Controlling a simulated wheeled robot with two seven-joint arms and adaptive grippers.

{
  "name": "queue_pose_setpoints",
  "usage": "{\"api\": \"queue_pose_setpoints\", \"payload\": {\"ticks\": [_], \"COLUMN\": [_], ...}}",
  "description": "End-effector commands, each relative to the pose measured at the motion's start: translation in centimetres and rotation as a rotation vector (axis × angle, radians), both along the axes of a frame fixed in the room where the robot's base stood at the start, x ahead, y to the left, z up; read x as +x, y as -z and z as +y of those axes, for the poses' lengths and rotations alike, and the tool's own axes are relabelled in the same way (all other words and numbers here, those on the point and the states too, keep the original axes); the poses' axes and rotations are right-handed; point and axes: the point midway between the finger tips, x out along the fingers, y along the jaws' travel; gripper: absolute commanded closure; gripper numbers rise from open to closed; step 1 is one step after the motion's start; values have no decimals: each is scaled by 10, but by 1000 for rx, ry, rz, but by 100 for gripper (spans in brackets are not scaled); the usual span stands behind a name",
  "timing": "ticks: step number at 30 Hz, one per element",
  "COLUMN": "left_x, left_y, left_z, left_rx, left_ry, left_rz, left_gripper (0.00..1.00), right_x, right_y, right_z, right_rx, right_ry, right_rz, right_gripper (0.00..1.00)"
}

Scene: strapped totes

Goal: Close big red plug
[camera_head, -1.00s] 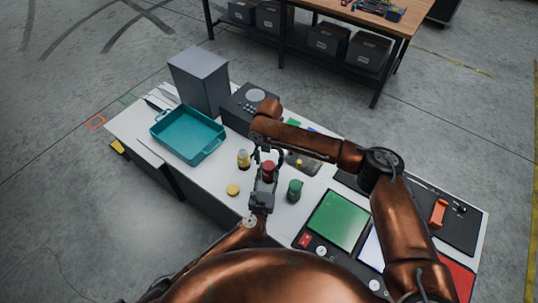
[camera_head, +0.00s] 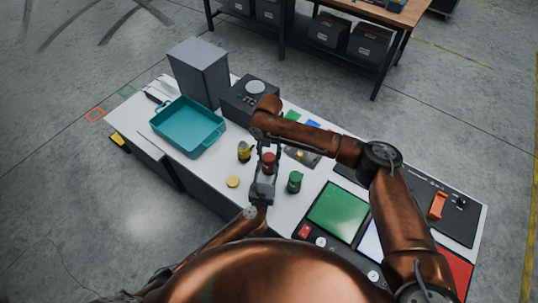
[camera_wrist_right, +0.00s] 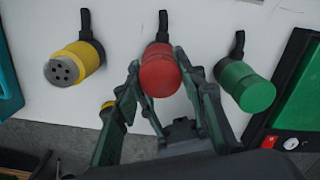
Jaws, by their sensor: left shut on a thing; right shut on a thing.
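The big red plug (camera_head: 268,158) stands near the middle of the table, with a smooth red top; it also shows centrally in the right wrist view (camera_wrist_right: 160,72). My left gripper (camera_head: 265,172) reaches it from the front, low down, and is shut on its body. My right gripper (camera_head: 269,149) comes from above and behind, shut at the red top, its fingers on either side. The red top looks seated on or against the body; the fingers hide the joint, so I cannot tell whether there is a gap.
A yellow plug (camera_head: 244,152) with an open, holed face stands left, a green capped plug (camera_head: 294,182) right. A loose yellow cap (camera_head: 233,182) lies in front. A teal tote (camera_head: 212,146) is at the left. A green panel (camera_head: 338,213) lies at the right.

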Motion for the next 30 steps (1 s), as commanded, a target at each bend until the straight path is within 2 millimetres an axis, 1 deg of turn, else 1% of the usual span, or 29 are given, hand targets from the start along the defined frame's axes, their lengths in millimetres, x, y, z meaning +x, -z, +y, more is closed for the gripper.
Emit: {"api": "queue_pose_setpoints", "payload": {"ticks": [1, 4, 8, 11, 20, 30], "left_x": [-3, -3, -3, -3, -3, -3], "left_y": [14, 14, 13, 13, 13, 13], "left_z": [4, 4, 4, 4, 4, 4], "left_rx": [6, 6, 6, 6, 6, 5], "left_ry": [-5, -5, -5, -5, -6, -7], "left_rz": [21, 21, 21, 21, 21, 21], "left_gripper": [100, 100, 100, 100, 100, 100], "right_x": [0, 0, 0, 0, -1, -3], "right_y": [1, 1, 1, 2, 2, 4], "right_z": [-1, -1, -1, 0, 0, -1], "right_rx": [-2, -2, -2, 0, 1, -1], "right_ry": [0, 1, 27, 138, 762, 1504], "right_rz": [1, 1, 1, 1, 3, 6], "right_gripper": [84, 91, 91, 91, 91, 91]}}
